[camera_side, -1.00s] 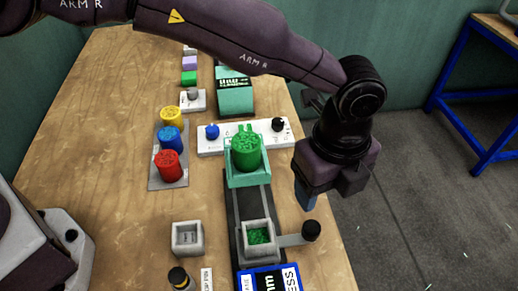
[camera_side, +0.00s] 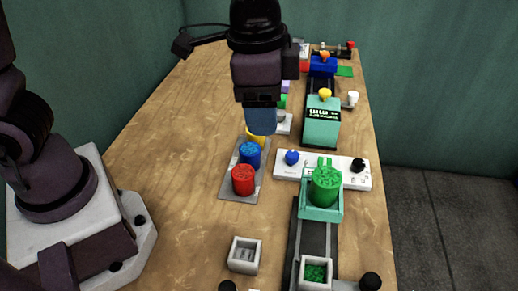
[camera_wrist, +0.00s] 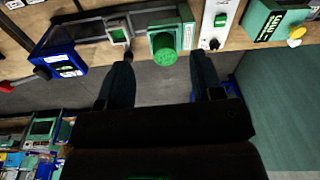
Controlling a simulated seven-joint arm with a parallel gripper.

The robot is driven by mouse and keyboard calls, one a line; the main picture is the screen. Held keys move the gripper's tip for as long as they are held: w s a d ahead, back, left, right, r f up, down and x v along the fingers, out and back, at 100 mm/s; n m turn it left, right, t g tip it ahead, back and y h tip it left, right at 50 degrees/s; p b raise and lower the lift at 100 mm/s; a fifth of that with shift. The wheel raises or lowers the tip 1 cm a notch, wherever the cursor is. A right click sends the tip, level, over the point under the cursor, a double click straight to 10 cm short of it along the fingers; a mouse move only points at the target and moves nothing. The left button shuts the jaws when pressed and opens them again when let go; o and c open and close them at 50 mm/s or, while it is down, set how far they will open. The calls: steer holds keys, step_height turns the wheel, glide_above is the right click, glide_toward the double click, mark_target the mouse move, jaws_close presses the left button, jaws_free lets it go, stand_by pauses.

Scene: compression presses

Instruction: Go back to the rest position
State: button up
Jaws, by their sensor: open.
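My gripper (camera_side: 262,120) hangs above the table near the row of coloured cylinders in the side view, pointing down and touching nothing that I can make out. In the wrist view its two fingers (camera_wrist: 160,78) are spread wide with nothing between them. The green cylinder (camera_side: 325,186) sits upright in the teal holder (camera_side: 322,214) on the dark rail. It also shows in the wrist view (camera_wrist: 165,57), beyond the fingers. My gripper partly hides the yellow cylinder (camera_side: 257,139) in the side view.
Blue (camera_side: 250,155) and red (camera_side: 243,180) cylinders stand on a grey plate (camera_side: 232,197). A white panel (camera_side: 322,169) with knobs lies behind the holder. A teal press (camera_side: 321,125) stands farther back. A grey box (camera_side: 244,255) and a box of green granules (camera_side: 315,272) are in front. The table's left side is clear.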

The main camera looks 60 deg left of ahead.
steer(key=s+a+r+n+t, duration=0.2)
steer(key=s+a+r+n, duration=0.1)
steer(key=a, duration=0.4)
steer(key=s+a+r+n+t, duration=0.2)
steer(key=s+a+n, duration=0.3)
steer(key=s+a, duration=0.3)
steer(key=shift+r+t, duration=0.3)
steer(key=shift+r, duration=0.5)
